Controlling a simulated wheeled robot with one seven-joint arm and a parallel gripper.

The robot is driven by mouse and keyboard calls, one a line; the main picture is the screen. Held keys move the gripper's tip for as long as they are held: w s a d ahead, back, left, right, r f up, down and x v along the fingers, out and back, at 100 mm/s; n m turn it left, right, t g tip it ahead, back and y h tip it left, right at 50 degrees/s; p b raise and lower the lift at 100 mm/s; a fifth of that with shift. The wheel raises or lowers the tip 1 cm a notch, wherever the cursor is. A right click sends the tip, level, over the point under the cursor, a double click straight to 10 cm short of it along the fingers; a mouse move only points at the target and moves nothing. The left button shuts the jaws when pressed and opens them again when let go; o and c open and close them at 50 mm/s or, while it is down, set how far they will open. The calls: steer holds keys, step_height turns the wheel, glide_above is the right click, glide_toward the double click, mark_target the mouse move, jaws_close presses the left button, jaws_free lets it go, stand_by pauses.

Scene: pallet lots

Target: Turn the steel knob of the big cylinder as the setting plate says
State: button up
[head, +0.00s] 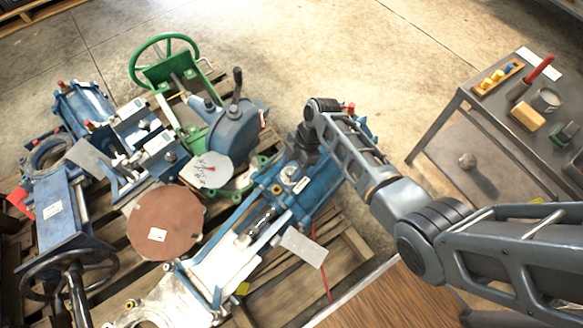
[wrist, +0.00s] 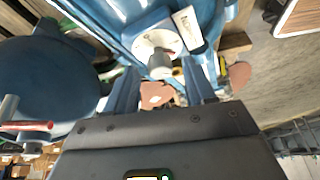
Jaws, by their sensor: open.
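The big blue cylinder (head: 318,190) lies on the pallet, partly under my arm in the head view. It also fills the top of the wrist view (wrist: 115,22). There the steel knob (wrist: 160,64) stands out from a round pale dial (wrist: 156,42) with markings too small to read. A white rectangular plate (wrist: 188,28) sits beside the dial; its writing is not legible, and I cannot tell the knob's setting. My gripper (wrist: 162,70) is open, its two blue-grey fingers on either side of the knob's end. I cannot tell whether they touch it.
A blue gearbox with a lever (head: 233,130) and a green handwheel (head: 165,62) stand close left of the cylinder. A brown disc (head: 166,222) and other valves crowd the pallet. A grey bench (head: 478,125) with tools stands right. Floor behind is clear.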

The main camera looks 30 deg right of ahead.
steer(key=shift+a+f, duration=0.15)
steer(key=shift+f, duration=0.2)
steer(key=shift+c, duration=0.4)
jaws_close()
